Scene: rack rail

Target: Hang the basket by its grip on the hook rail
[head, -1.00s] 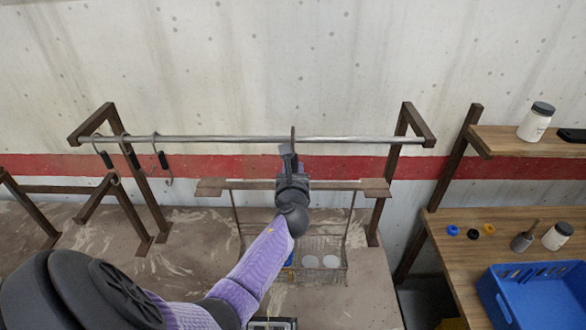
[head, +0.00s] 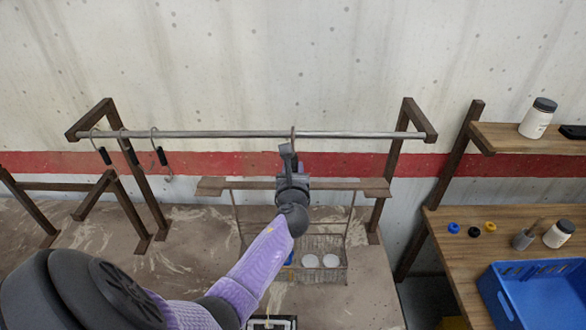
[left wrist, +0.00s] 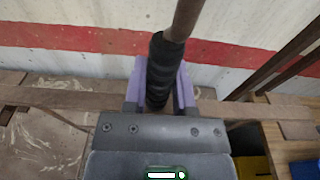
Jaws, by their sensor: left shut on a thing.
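My left gripper (head: 290,172) is shut on the basket's upright grip, just below the rail. In the left wrist view the grip (left wrist: 163,72) is black and ribbed, held between purple fingers, with a brownish rod rising from it. The hook end (head: 293,138) overlaps the steel hook rail (head: 220,134) in the head view; I cannot tell if it rests on it. The wire basket (head: 332,272) hangs below, partly hidden by my arm, with white round lids and a blue item inside. Its side wires run up to a brown crossbar (head: 335,184). My right gripper is not in view.
Several black-handled S-hooks (head: 158,150) hang at the rail's left end. Brown posts (head: 390,165) carry the rail before a concrete wall. At right are a wooden shelf with a jar (head: 538,118) and a bench with a blue crate (head: 535,295). The rail's right stretch is clear.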

